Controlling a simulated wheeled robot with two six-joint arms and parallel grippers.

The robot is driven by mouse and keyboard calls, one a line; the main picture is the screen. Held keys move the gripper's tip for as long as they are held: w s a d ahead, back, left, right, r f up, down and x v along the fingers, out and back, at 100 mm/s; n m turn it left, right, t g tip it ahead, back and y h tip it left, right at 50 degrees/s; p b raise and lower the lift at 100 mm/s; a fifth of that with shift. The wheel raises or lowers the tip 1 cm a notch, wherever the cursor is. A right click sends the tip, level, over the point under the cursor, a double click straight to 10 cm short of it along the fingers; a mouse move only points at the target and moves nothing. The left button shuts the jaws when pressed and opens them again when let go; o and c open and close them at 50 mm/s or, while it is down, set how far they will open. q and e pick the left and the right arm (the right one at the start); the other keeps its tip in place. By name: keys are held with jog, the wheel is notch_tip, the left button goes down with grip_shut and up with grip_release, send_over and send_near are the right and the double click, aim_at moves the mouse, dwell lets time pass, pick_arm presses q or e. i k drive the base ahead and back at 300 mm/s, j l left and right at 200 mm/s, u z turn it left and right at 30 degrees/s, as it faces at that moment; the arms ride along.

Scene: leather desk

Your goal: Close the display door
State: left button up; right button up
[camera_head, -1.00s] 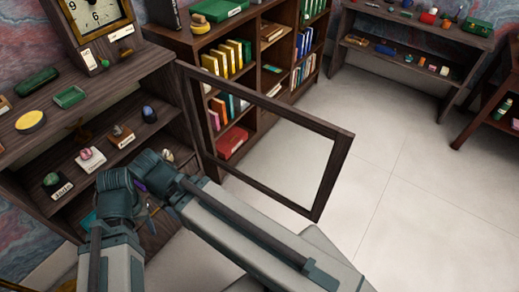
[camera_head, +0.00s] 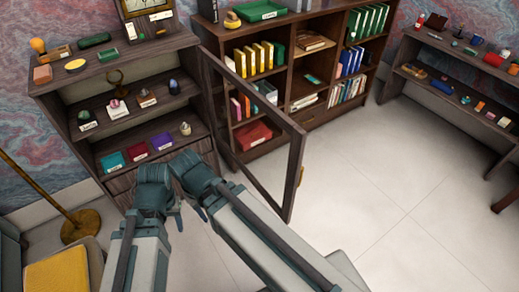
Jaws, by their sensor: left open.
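The display cabinet (camera_head: 183,48) stands at the left with small labelled items on its shelves. Its dark wood-framed display door (camera_head: 298,160) stands open, swung out from the cabinet's right side. Through the frame I see the bookcase and floor. My left gripper (camera_head: 180,214) is small in view, below the teal joints of my arm and in front of the cabinet's lower part. It is open, with nothing visible in it. It appears apart from the door, left of its free edge. My arm links cover part of the cabinet's lower front. My right gripper does not show.
A bookcase (camera_head: 288,57) with colored books stands behind the door. A wall shelf unit (camera_head: 447,50) is at the right. A floor lamp base (camera_head: 80,226) and a yellow cushioned seat (camera_head: 55,274) are at lower left. The pale floor (camera_head: 370,180) is clear right of the door.

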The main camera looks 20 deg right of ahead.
aim_at(298, 135)
jog(key=k+l+u, duration=0.1)
jog(key=l, duration=0.3)
jog(key=k+l+u, duration=0.15)
jog(key=l, duration=0.2)
jog(key=k+l+u, duration=0.1)
jog(key=l, duration=0.25)
jog(key=k+l+u, duration=0.1)
jog(key=l, duration=0.25)
jog(key=k+l+u, duration=0.1)
jog(key=l+u, duration=0.25)
jog(key=l, duration=1.45)
jog(key=k+l+z, duration=0.5)
jog(key=i+j, duration=0.05)
jog(key=i, duration=0.05)
